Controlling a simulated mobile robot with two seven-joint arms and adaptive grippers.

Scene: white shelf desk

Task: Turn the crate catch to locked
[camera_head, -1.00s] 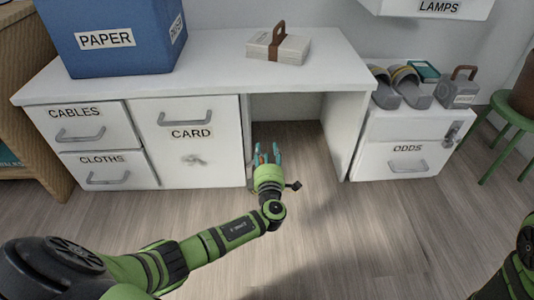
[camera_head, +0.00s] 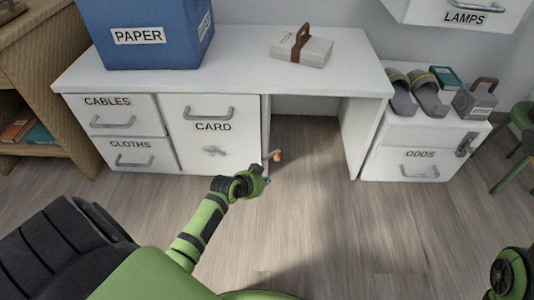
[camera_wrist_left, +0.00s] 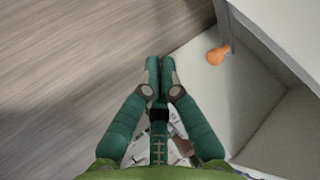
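A small lever with an orange knob (camera_head: 277,156) sticks out from the right side of the CARD unit (camera_head: 235,150), at the open knee space of the desk. The knob also shows in the left wrist view (camera_wrist_left: 217,55), right of my fingertips and apart from them. I cannot read any lock marking on it. My left gripper (camera_head: 265,181) is just in front of and below the lever, its fingers mostly hidden in the head view. In the left wrist view its green fingers (camera_wrist_left: 160,66) are together with nothing between them.
A metal latch (camera_head: 465,144) sits on the ODDS box (camera_head: 400,163) at right, under slippers and a grey padlock-shaped block. A blue PAPER box (camera_head: 150,35) and a strapped bundle (camera_head: 301,50) stand on the desk. The floor in front is clear.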

